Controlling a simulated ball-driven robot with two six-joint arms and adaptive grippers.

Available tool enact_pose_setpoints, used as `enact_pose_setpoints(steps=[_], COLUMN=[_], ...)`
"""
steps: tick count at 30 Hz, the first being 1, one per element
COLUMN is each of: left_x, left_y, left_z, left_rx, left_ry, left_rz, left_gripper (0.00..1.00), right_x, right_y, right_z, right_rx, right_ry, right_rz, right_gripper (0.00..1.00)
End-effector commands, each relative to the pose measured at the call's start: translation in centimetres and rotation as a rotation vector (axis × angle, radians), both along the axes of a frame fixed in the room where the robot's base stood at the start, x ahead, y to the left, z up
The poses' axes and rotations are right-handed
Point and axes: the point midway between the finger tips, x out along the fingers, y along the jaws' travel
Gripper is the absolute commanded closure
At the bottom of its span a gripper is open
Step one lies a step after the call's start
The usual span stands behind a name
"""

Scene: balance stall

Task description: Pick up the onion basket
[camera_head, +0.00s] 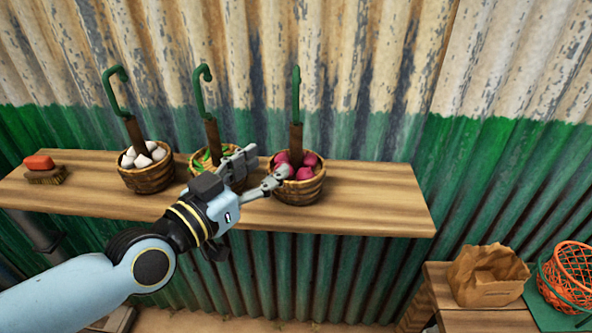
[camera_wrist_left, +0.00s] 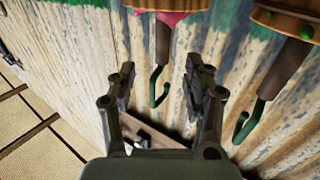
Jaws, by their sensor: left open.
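The onion basket (camera_head: 300,191) is a woven brown basket of purplish-red onions, standing upright on the wooden shelf. Its brown stem (camera_head: 296,140) ends in a green hook. My left gripper (camera_head: 266,168) is open at its left side, in front of the shelf, its fingers pointing at the basket. One finger overlaps the basket's upper left in the head view; I cannot tell if they touch. In the left wrist view, the picture is upside down; the green hook (camera_wrist_left: 157,88) and stem show between the open fingers (camera_wrist_left: 160,75). My right gripper is not in view.
A basket of white bulbs (camera_head: 150,180) and one of green produce (camera_head: 196,170), partly hidden by my gripper, stand to the left on the shelf (camera_head: 380,205). A brush (camera_head: 45,176) lies at its left end. A paper bag (camera_head: 487,280) and orange wire basket (camera_head: 570,275) are lower right.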

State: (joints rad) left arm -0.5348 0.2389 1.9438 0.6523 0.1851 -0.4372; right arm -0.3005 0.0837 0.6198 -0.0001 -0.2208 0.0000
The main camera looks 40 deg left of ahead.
Motion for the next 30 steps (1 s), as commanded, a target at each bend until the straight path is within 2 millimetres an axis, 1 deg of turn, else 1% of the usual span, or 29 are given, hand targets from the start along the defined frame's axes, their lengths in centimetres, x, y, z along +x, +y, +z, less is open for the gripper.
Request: enact_pose_setpoints(steps=[1,3,6,13,18,21,24,29,30], left_x=[0.9,2.2,3.8,5.8,8.6,9.7,10.1,10.1,10.1], left_y=[0.1,0.1,0.1,0.2,0.4,0.4,0.4,0.4,0.4], left_z=[0.2,0.3,0.2,0.2,0.2,0.1,0.1,0.1,0.1], left_rx=[0.000,0.000,0.000,0.000,-0.001,-0.001,-0.001,0.000,0.000], left_ry=[-0.010,-0.012,-0.010,-0.008,-0.007,-0.006,-0.006,-0.005,-0.005], left_rz=[0.005,0.005,0.004,0.003,0.003,0.004,0.003,0.002,0.002], left_gripper=[0.49,0.49,0.49,0.49,0.49,0.49,0.49,0.49,0.52], right_x=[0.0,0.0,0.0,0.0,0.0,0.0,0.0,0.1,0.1], right_y=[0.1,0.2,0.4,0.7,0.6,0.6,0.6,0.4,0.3], right_z=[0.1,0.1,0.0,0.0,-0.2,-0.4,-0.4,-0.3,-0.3], right_rx=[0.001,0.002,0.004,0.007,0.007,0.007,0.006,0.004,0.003], right_ry=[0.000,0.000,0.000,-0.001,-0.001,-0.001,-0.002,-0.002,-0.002], right_rz=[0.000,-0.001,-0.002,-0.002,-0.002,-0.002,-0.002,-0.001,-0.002], right_gripper=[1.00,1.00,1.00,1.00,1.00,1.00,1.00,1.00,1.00])
